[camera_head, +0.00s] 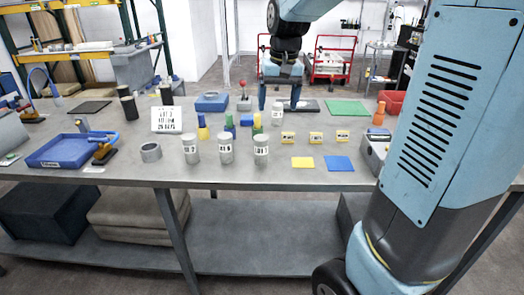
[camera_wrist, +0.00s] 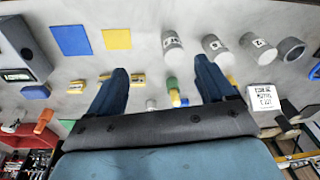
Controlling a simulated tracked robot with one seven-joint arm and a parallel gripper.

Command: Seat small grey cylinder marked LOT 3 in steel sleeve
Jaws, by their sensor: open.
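Three small grey cylinders with white labels stand in a row near the table's front: left (camera_head: 190,148), middle (camera_head: 225,147) and right (camera_head: 261,150). A fourth grey cylinder (camera_head: 277,112) stands farther back. The labels are too small to tell which is LOT 3. The steel sleeve (camera_head: 150,152), a short open ring, is left of the row; it also shows in the wrist view (camera_wrist: 291,49). My gripper (camera_head: 279,98) is open and empty, pointing down above the back middle of the table. In the wrist view its fingers (camera_wrist: 161,67) are wide apart, with the row beyond them.
Yellow, blue and green pegs (camera_head: 229,122) stand close behind the row. Several yellow blocks (camera_head: 316,137) lie to the right, with yellow and blue flat squares (camera_head: 340,163) in front. A white sign (camera_head: 167,120) stands behind the sleeve. A blue tray (camera_head: 62,158) is at left.

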